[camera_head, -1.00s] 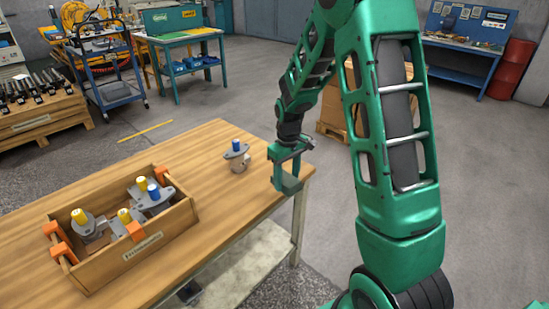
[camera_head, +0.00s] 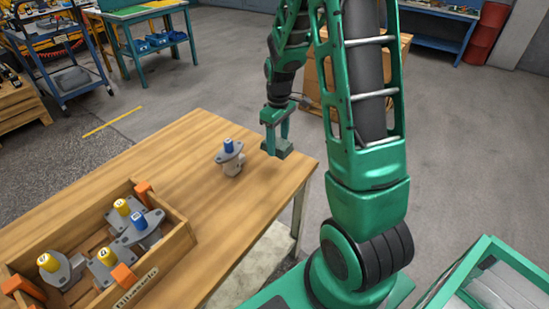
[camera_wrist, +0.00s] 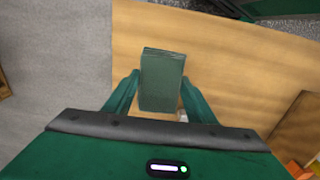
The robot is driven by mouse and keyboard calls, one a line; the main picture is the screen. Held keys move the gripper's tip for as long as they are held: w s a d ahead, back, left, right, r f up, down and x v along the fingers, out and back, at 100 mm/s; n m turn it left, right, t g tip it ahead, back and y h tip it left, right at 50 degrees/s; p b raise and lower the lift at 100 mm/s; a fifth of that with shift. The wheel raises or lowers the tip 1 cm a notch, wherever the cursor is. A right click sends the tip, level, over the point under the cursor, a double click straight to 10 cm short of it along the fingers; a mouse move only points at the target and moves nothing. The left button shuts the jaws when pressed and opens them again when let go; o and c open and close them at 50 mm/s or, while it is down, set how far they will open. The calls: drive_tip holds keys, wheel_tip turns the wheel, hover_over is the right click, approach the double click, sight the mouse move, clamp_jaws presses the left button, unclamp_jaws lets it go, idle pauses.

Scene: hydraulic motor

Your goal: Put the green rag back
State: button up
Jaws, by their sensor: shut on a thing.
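The green rag (camera_head: 278,148) is a small, folded, dark green block. My gripper (camera_head: 274,142) is shut on it, pointing down over the far right corner of the wooden table (camera_head: 195,140). In the wrist view the rag (camera_wrist: 162,80) sits between my two fingers, with the tabletop (camera_wrist: 225,75) behind it. I cannot tell for sure whether the rag touches the table or hangs just above it.
A grey motor part with a blue cap (camera_head: 230,158) stands left of the rag. A wooden crate (camera_head: 178,240) with several yellow- and blue-capped parts is at the table's left. The tabletop between is clear. A cardboard box (camera_head: 313,75) stands behind the table.

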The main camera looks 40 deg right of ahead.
sight(278, 165)
drive_tip(key=shift+d+f, duration=0.1)
drive_tip(key=shift+f, duration=3.3)
drive_tip(key=o, duration=1.1)
drive_tip(key=shift+f, duration=0.1)
drive_tip(key=shift+o, duration=0.2)
